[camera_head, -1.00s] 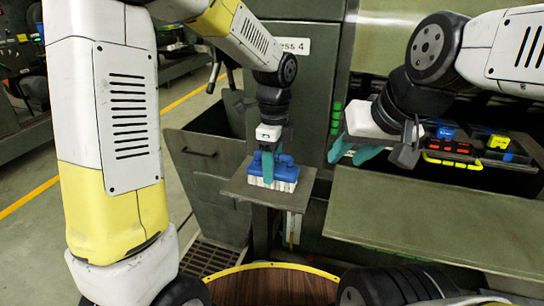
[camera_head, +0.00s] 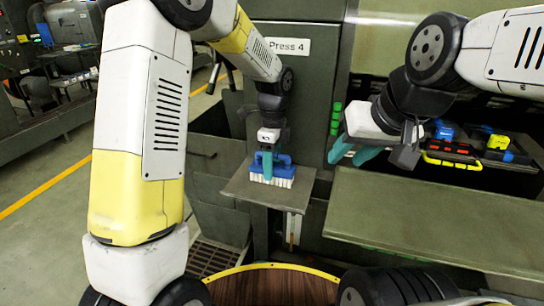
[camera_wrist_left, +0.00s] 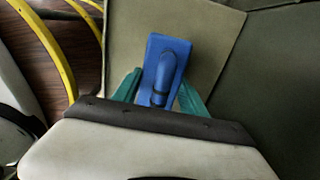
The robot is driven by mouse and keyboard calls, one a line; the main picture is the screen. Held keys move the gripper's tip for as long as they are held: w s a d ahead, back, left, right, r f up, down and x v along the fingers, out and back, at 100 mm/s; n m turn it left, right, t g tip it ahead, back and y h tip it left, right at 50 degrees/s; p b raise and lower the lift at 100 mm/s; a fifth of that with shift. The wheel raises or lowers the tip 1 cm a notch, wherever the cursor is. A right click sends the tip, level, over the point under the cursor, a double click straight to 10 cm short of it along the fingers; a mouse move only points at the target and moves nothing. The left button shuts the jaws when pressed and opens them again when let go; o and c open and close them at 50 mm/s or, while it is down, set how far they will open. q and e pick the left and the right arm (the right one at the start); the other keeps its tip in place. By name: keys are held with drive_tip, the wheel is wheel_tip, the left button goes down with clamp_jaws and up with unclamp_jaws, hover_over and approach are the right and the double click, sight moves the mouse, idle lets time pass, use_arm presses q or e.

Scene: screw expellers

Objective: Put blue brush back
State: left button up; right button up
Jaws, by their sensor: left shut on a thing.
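The blue brush (camera_head: 284,168) with white bristles is at the small grey shelf plate (camera_head: 240,189) in front of the press, bristles down. I cannot tell whether the bristles touch the plate. My left gripper (camera_head: 267,164) points down and is shut on the brush. In the left wrist view the brush (camera_wrist_left: 167,62) sits between the teal fingers of my left gripper (camera_wrist_left: 160,92), with its handle facing the camera. My right gripper (camera_head: 352,150) is at the right of the head view, away from the brush, with its teal fingertips apart and nothing seen between them.
A green-grey table (camera_head: 430,222) lies at the right. Behind it a dark tray (camera_head: 462,160) holds red, yellow and blue items. The press cabinet (camera_head: 300,85) with the "Press 4" label stands behind the plate. An open grey bin (camera_head: 215,160) is left of the plate.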

use_arm(q)
drive_tip(key=o, duration=1.4)
drive_tip(key=shift+o, duration=0.2)
drive_tip(key=r, duration=1.1)
drive_tip(key=shift+w+d+r, duration=0.1)
drive_tip(key=shift+w+r, duration=0.25)
drive_tip(key=shift+r, duration=0.05)
drive_tip(key=s+a+r+n+t+h, duration=0.1)
drive_tip(key=s+a+r+n+t, duration=0.1)
drive_tip(key=s+a+n, duration=0.5)
drive_tip(key=s+a+r+n+t+h, duration=0.1)
drive_tip(key=s+a+r+n+t, duration=0.2)
drive_tip(key=s+a+n, duration=0.4)
drive_tip(key=s+n+t, duration=0.1)
drive_tip(key=s+n, duration=0.5)
drive_tip(key=n, duration=0.1)
drive_tip(key=shift+s+a+t, duration=0.15)
drive_tip(key=shift+s+t, duration=0.25)
